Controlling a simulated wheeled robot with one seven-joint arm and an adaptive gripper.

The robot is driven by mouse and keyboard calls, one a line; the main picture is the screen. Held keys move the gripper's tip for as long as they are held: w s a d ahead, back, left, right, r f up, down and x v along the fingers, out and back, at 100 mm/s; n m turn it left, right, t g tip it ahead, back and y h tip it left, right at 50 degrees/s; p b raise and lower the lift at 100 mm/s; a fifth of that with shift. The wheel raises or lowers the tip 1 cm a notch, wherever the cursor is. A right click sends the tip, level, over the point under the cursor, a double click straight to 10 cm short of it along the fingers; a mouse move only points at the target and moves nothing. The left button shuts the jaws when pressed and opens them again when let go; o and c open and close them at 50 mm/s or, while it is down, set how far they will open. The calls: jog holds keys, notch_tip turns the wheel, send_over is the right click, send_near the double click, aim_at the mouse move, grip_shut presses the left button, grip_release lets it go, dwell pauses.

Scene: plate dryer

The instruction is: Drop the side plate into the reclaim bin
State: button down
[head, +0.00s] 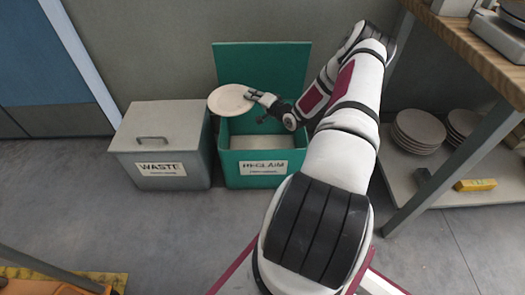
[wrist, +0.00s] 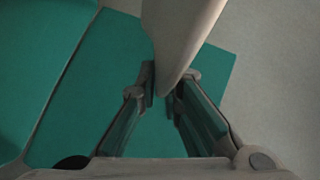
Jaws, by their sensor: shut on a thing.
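The side plate (head: 229,100) is round and off-white. My gripper (head: 252,96) is shut on its right edge and holds it up in the head view. The plate is over the left part of the green reclaim bin (head: 226,168), with its left side reaching toward the waste bin. The reclaim bin's lid (head: 262,65) stands open at the back. In the wrist view the plate (wrist: 180,35) shows nearly edge-on between the fingertips of my gripper (wrist: 165,85), with green surfaces behind it. My gripper and the plate hide part of the bin's opening.
A grey waste bin (head: 160,135) with a closed, handled lid stands just left of the reclaim bin. At the right, a table with a wooden top (head: 475,45) has a lower shelf with stacked plates (head: 418,130) and a yellow object (head: 475,185). Open floor (head: 160,225) lies in front.

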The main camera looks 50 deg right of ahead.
jog(key=s+d+f+m+g+h+b, duration=0.1)
jog(key=s+d+f+m+h+b, duration=0.1)
jog(key=s+d+f, duration=0.2)
jog(key=s+d+f+m+g+h+b, duration=0.1)
jog(key=s+d+f+m+h+b, duration=0.1)
jog(key=d+f, duration=0.6)
jog(key=shift+s+d+f+h, duration=0.4)
jog(key=shift+s+f+h, duration=0.5)
jog(key=shift+f, duration=1.65)
jog(key=c, duration=1.7)
grip_release()
jog(key=shift+o, duration=0.2)
jog(key=shift+s+a, duration=0.1)
jog(key=v, duration=1.1)
jog(key=shift+s+r, duration=0.2)
jog(key=shift+s, duration=0.2)
jog(key=shift+a, duration=0.1)
